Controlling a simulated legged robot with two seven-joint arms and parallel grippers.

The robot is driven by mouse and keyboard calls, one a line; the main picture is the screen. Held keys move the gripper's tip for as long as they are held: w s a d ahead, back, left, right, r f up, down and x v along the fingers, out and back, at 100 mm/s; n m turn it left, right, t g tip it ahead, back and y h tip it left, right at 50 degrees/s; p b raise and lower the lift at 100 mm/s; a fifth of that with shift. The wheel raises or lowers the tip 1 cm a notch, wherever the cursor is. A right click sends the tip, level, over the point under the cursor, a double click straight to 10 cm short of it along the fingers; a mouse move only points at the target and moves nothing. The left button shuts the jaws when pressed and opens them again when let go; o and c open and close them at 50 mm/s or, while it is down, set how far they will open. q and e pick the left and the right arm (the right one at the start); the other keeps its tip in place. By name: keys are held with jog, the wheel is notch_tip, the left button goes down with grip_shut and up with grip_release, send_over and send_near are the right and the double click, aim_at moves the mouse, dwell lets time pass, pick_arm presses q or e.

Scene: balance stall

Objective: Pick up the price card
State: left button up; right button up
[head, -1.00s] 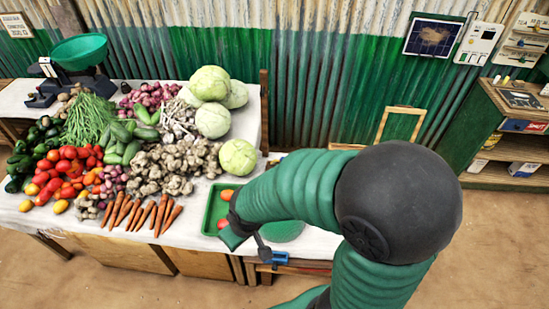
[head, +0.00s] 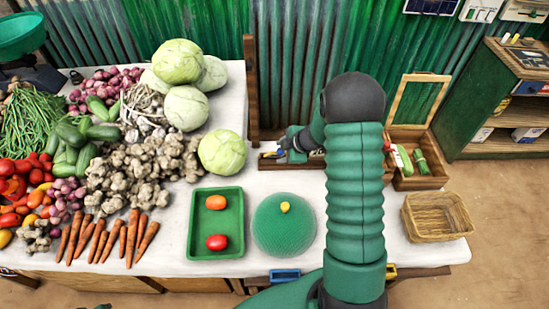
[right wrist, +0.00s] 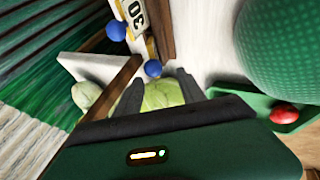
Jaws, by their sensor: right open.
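The price card (right wrist: 135,16), pale with dark figures reading 30, shows at the top of the right wrist view, partly cut off by the frame edge. My right gripper (right wrist: 160,82) is open and empty. The card is beyond its fingertips and apart from them. In the head view my right gripper (head: 288,148) is low over the back of the table, by a shallow wooden tray (head: 268,163). My arm hides part of that spot, and I cannot make out the card clearly there. My left gripper is not clearly in view.
Two blue balls (right wrist: 153,68) lie near the card. A green mesh dome (head: 283,228) and a green tray (head: 216,250) with two tomatoes stand in front. A cabbage (head: 222,153) is left, a wicker basket (head: 438,215) right. A wooden post (head: 250,90) rises behind.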

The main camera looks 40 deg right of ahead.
aim_at(276, 155)
jog(key=w+f, duration=0.1)
jog(key=f, duration=0.1)
jog(key=w+d+f, duration=0.1)
jog(key=w+f, duration=0.1)
jog(key=f, duration=0.1)
jog(key=w+d+f, duration=0.1)
jog(key=f, duration=0.1)
jog(key=shift+w+d+f+b, duration=0.2)
jog(key=shift+f+b, duration=0.05)
jog(key=shift+b, duration=0.15)
jog(key=shift+w+a+f, duration=0.1)
jog(key=shift+w+f, duration=0.1)
jog(key=shift+w, duration=0.1)
jog(key=shift+w+a+r, duration=0.1)
jog(key=shift+a, duration=0.2)
jog(key=shift+r, duration=0.1)
jog(key=c, duration=0.4)
pick_arm(q)
jog(key=shift+d+f, duration=0.45)
jog(key=shift+f, duration=0.1)
pick_arm(e)
jog(key=shift+d, duration=0.15)
grip_shut()
